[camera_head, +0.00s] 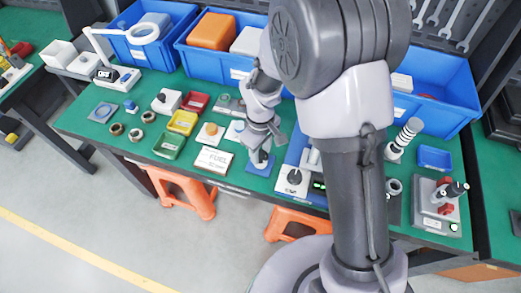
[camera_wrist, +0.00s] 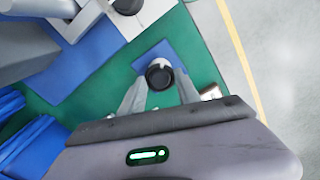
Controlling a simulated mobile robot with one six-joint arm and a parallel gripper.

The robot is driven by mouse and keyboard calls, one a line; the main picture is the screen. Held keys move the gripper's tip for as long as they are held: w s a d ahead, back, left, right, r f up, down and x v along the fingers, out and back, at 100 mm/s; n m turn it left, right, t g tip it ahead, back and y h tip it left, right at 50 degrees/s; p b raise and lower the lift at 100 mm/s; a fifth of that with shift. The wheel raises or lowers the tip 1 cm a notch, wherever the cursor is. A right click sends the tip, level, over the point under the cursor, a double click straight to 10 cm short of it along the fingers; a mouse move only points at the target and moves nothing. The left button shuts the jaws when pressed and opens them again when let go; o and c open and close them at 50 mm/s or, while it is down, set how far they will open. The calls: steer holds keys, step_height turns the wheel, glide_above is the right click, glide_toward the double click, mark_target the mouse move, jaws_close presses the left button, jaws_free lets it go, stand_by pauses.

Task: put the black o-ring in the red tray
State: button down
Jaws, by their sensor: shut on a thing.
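The red tray (camera_head: 196,102) is a small open tray on the green bench, behind the yellow and green trays. My gripper (camera_head: 261,153) is over a small blue plate (camera_head: 259,168), to the right of and nearer than the red tray. In the wrist view my gripper (camera_wrist: 160,82) has its two fingers closed on either side of the round black o-ring (camera_wrist: 159,74). The o-ring appears at the top of a pale post on the blue plate (camera_wrist: 178,50); I cannot tell whether it is clear of the post.
A yellow tray (camera_head: 183,122) and a green tray (camera_head: 169,145) stand in front of the red one. Blue bins (camera_head: 150,55) line the back.

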steer(key=shift+r+p, duration=1.4)
steer(key=shift+r, duration=0.65)
